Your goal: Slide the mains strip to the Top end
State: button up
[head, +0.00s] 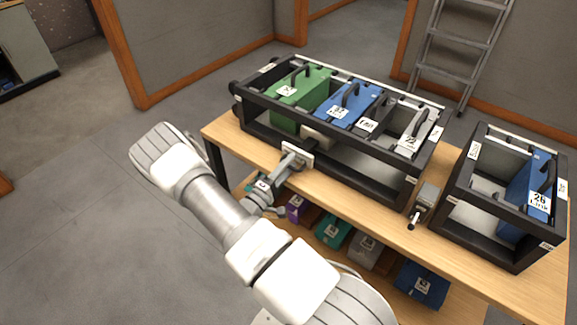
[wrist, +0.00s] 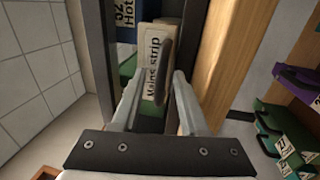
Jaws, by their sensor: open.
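The mains strip (wrist: 153,55) is a cream block with a "Mains strip" label and a dark upright handle (wrist: 164,68), in the wrist view. In the head view a cream block (head: 318,139), seemingly the same strip, shows low in the long black frame (head: 345,170), partly hidden by my gripper (head: 300,151). My gripper is open at the frame's front side. In the wrist view the handle stands between and just beyond the fingertips (wrist: 157,82); I cannot tell whether they touch it. I cannot read which end is marked Top.
A green module (head: 302,95), a blue module (head: 345,104) and grey ones sit in the long frame. A second black frame (head: 497,232) with a blue module stands right on the wooden bench (head: 380,215). Several coloured boxes lie on the shelf below. A ladder (head: 460,55) leans behind.

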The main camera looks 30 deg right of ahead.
grip_shut()
dwell(1.5)
